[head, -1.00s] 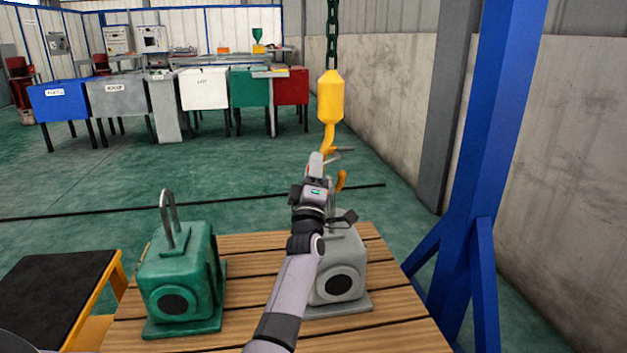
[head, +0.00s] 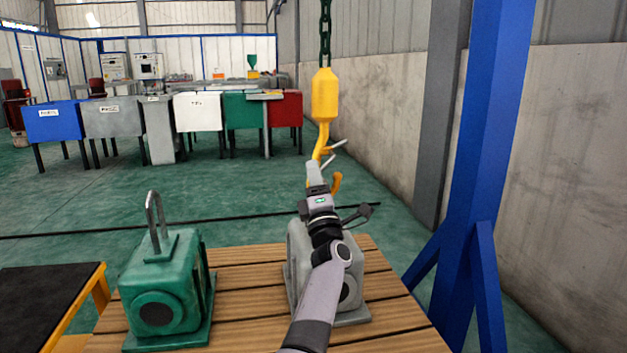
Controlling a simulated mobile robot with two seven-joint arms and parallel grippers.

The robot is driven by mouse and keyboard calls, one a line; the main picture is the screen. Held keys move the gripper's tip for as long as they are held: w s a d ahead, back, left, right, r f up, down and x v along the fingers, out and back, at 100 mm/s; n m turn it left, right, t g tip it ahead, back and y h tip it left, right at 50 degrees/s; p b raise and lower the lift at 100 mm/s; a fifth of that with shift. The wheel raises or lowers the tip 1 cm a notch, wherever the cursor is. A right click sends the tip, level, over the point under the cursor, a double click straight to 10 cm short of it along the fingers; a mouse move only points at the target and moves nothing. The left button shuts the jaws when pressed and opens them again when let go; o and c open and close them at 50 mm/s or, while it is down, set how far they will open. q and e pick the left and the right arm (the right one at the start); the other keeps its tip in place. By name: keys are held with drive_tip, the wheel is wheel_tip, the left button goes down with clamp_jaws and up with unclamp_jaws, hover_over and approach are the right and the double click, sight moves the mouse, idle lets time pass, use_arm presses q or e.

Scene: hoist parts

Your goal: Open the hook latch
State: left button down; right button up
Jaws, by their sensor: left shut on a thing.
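The yellow hook block (head: 325,95) hangs from a dark green chain (head: 325,40), with its curved yellow hook (head: 321,142) below. A thin grey latch piece (head: 336,145) shows at the hook's opening, slanting up to the right. My left gripper (head: 315,170) reaches up from below to the hook. It is shut, apparently on the hook latch; its fingers and wrist hide the contact and part of the hook. The hook's yellow tip (head: 337,181) shows to the right of the gripper. My right gripper is not in view.
A wooden-slatted table (head: 245,290) bears a green block with an upright loop (head: 165,290) and a grey block (head: 300,260) partly behind my arm. A blue post (head: 490,130) stands at right. A black-topped stand (head: 45,300) is at lower left.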

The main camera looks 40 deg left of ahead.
use_arm(q)
drive_tip(key=c, duration=0.8)
unclamp_jaws()
drive_tip(key=shift+s+f, duration=0.1)
drive_tip(key=shift+s+d+f, duration=0.2)
drive_tip(key=shift+d, duration=0.1)
drive_tip(key=p+v, duration=0.1)
drive_tip(key=v, duration=0.5)
drive_tip(key=shift+p, duration=0.3)
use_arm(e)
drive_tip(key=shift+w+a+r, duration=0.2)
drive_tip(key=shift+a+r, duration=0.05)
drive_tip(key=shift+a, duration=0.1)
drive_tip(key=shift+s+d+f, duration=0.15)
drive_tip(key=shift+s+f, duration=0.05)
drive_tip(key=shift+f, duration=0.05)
